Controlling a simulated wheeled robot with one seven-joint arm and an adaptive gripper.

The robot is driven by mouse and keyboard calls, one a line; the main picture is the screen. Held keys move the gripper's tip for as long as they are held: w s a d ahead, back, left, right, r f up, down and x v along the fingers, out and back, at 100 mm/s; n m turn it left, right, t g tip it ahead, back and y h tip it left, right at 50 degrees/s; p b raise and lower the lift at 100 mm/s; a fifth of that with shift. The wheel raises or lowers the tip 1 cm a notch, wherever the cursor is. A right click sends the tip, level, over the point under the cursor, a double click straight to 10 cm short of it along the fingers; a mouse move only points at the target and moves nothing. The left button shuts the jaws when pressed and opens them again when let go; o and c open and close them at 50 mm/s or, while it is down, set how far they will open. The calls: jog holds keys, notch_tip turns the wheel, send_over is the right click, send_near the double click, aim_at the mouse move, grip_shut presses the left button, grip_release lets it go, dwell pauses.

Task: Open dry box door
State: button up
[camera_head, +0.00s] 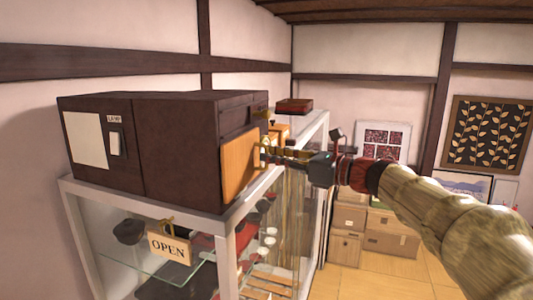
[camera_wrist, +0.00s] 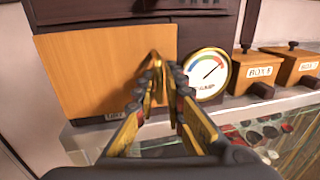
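The dry box (camera_head: 180,150) is a dark brown cabinet on top of a glass display case. Its door is an orange wood panel (camera_head: 240,163), seen nearly face-on in the wrist view (camera_wrist: 90,75), where it looks closed or nearly so. A brass handle (camera_head: 262,151) is at the door's right side. My gripper (camera_head: 270,155) reaches in from the right. In the wrist view its fingers (camera_wrist: 160,75) come close together at the brass piece and appear shut on it. The fingertips hide most of the handle. A label below the door is partly covered.
A round gauge (camera_wrist: 206,74) is just right of the door. Two small wooden boxes (camera_wrist: 256,70) (camera_wrist: 298,66) stand further right. The glass case (camera_head: 235,230) has an OPEN sign (camera_head: 170,247) on its front. Cardboard boxes (camera_head: 390,235) stand on the floor behind.

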jog(key=shift+x, duration=0.9)
grip_shut()
jog(key=shift+s, duration=0.1)
